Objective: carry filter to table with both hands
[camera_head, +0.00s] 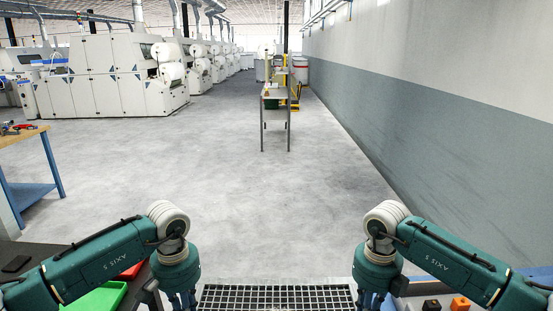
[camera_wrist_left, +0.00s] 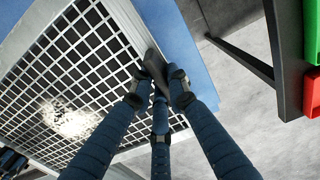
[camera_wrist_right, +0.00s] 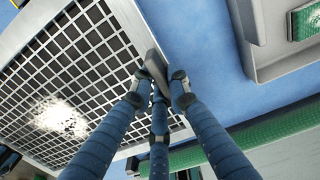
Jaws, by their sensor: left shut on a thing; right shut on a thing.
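The filter (camera_head: 277,297) is a light-framed panel with a dark grid, low in front of me at the bottom of the head view. Its grid also shows in the left wrist view (camera_wrist_left: 75,75) and right wrist view (camera_wrist_right: 65,80). My left gripper (camera_head: 182,301) is shut on a grey handle (camera_wrist_left: 154,66) at one side. My right gripper (camera_head: 372,300) is shut on a similar handle (camera_wrist_right: 156,66) at the opposite side. A blue surface (camera_wrist_right: 205,60) shows below the filter; I cannot tell whether they touch. A wood-topped table (camera_head: 20,136) with blue legs stands at the left.
A dark bench with a green bin (camera_head: 97,299) and red bin (camera_head: 132,270) is beside my left arm. A narrow stand (camera_head: 275,98) stands ahead, with white machines (camera_head: 110,75) at left. The floor between is clear.

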